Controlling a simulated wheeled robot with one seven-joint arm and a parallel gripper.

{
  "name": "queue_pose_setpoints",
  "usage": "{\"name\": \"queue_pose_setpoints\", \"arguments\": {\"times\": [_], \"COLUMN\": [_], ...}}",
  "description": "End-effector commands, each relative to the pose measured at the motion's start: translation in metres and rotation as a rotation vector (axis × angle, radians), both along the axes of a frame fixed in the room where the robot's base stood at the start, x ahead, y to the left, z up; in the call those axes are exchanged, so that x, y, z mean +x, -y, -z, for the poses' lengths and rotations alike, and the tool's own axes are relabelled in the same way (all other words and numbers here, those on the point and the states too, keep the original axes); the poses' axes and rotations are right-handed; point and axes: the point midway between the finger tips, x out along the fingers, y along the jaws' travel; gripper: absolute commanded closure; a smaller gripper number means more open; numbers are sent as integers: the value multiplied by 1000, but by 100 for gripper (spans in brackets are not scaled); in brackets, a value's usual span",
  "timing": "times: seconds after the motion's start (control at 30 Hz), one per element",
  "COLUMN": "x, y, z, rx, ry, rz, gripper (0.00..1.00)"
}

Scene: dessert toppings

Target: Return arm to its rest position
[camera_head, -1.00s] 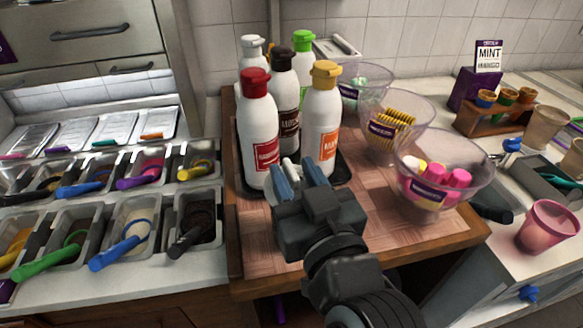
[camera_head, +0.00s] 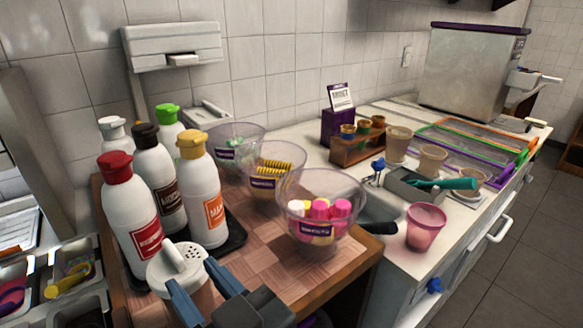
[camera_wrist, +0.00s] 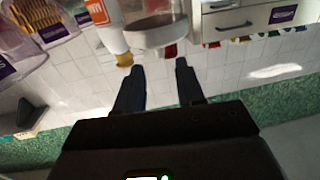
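My gripper (camera_head: 190,274) is at the bottom left of the head view, low over the front of the wooden board. Its two blue fingers stand apart. A shaker with a white perforated lid (camera_head: 180,260) is just beyond and partly between the fingers; they cover part of its body. In the wrist view, which is upside down, my gripper's fingers (camera_wrist: 158,68) are spread with a gap between them. The shaker (camera_wrist: 155,32) shows past the fingertips and looks clear of them. Most of my arm is out of the head view.
Several squeeze bottles (camera_head: 131,210) stand close behind the shaker on a black tray (camera_head: 234,238). Clear bowls of toppings (camera_head: 320,205) stand to the right on the wooden board (camera_head: 258,252). A pink cup (camera_head: 426,227) stands on the white counter. Tubs with spoons are at left.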

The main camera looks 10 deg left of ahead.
Motion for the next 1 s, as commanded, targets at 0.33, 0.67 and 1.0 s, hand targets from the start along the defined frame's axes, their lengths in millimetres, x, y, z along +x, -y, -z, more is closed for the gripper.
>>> {"name": "queue_pose_setpoints", "arguments": {"times": [0.33,0.67,1.0], "x": [-4,-60,-157], "y": [98,235,332], "z": [65,124,134], "rx": [-23,-56,-101], "ry": [-81,-160,-213], "rz": [223,540,803], "gripper": [62,62,62]}}
